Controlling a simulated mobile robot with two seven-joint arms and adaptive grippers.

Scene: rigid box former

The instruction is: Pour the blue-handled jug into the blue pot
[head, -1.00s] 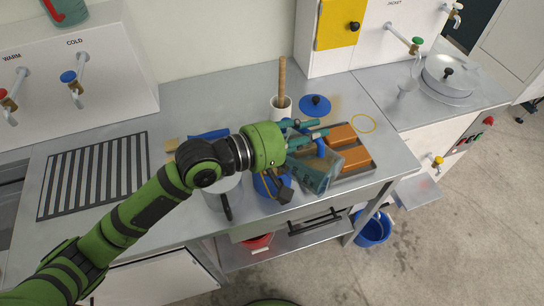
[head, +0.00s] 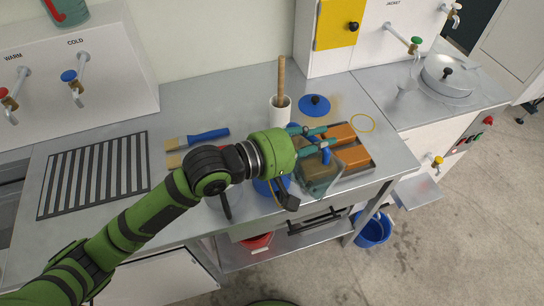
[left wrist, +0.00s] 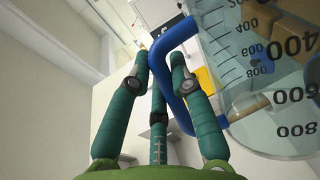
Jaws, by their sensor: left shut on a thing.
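The clear jug (head: 320,178) with the blue handle (head: 326,155) hangs in my left gripper (head: 318,141), in front of the orange blocks. My left gripper is shut on the handle. In the left wrist view the fingers (left wrist: 160,62) close around the blue handle (left wrist: 182,82), and the jug's clear wall (left wrist: 265,70) with black numbers leans at the right. I cannot tell whether liquid is in it. The blue pot (head: 264,187) stands on the counter just left of the jug, largely hidden by my gripper. My right gripper is not in view.
A blue lid (head: 315,104) lies behind, beside a white pot (head: 281,112) with a wooden handle. Orange blocks (head: 353,158) sit in a tray at the right. A blue-handled brush (head: 207,135) and a pan handle (head: 226,203) are left.

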